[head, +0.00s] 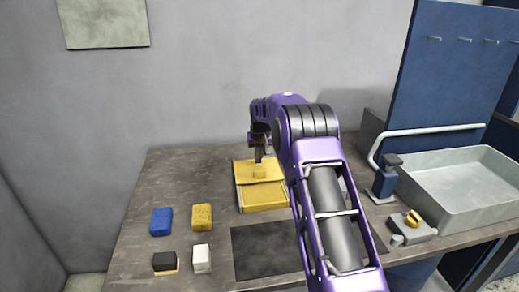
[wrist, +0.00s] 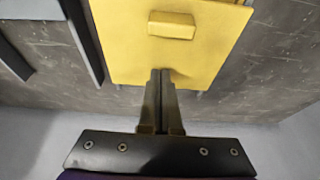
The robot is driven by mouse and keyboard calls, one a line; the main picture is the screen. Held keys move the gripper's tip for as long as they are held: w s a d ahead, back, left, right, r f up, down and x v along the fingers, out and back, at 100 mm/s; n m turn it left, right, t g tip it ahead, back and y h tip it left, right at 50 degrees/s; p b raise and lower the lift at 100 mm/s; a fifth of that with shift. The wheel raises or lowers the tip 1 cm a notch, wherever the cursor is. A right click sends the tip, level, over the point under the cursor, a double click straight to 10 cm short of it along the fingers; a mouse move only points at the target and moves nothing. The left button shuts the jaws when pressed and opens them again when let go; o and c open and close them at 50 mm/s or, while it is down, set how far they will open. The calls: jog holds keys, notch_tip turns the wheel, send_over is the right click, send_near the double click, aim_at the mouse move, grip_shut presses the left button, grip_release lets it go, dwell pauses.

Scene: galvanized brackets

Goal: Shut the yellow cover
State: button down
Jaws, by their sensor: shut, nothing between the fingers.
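A yellow box (head: 264,207) stands on the table, with a flat yellow cover (head: 245,172) over its rear part. The cover bears a small raised block handle (head: 260,172). The front part of the box's top lies beyond the cover, and its pale rim shows there. In the wrist view the cover (wrist: 130,55) and its handle (wrist: 171,25) are seen from above. My gripper (head: 258,158) is shut and empty, at the cover's wall-side edge. In the wrist view its fingertips (wrist: 161,73) overlap that edge; I cannot tell whether they touch it.
Blue (head: 161,221) and yellow (head: 202,217) sponges lie left of the box, with a black block (head: 164,262) and a white block (head: 202,259) nearer. A dark mat (head: 262,252) lies in front. A blue dispenser (head: 385,180) and grey sink (head: 465,190) stand right.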

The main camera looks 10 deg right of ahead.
aim_at(261, 165)
jog(key=shift+s+f, duration=0.1)
jog(key=shift+s, duration=1.05)
jog(key=shift+s+f, duration=0.1)
jog(key=shift+s, duration=0.7)
jog(key=shift+s, duration=0.1)
